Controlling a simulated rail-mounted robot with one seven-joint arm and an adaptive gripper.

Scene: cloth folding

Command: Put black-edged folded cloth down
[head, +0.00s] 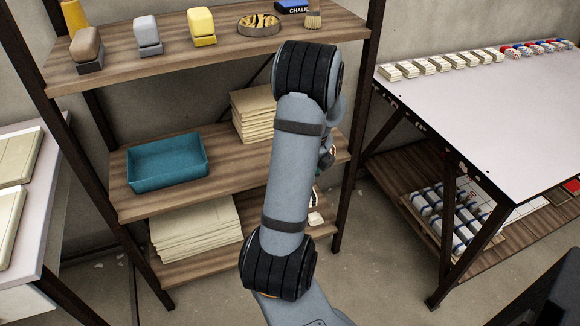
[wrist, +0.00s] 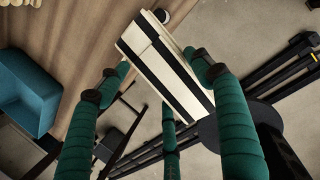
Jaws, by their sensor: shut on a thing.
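The black-edged folded cloth (wrist: 150,52) is cream with dark bands and shows in the wrist view, tilted. My gripper (wrist: 160,72) has green padded fingers on both sides of it and is shut on it. The cloth is beside the edge of the wooden shelf (wrist: 82,30), partly overlapping it in the picture; I cannot tell whether it touches the board. In the head view my arm hides most of the gripper. A small white and dark patch (head: 316,217) shows low beside my arm; I cannot tell whether it is the held cloth.
The shelf rack (head: 230,165) carries a teal bin (head: 165,165), a cream cloth stack (head: 253,112) on the middle board and a larger stack (head: 195,228) below. Its dark post (head: 358,110) stands right of my arm. A white table (head: 480,100) is at the right.

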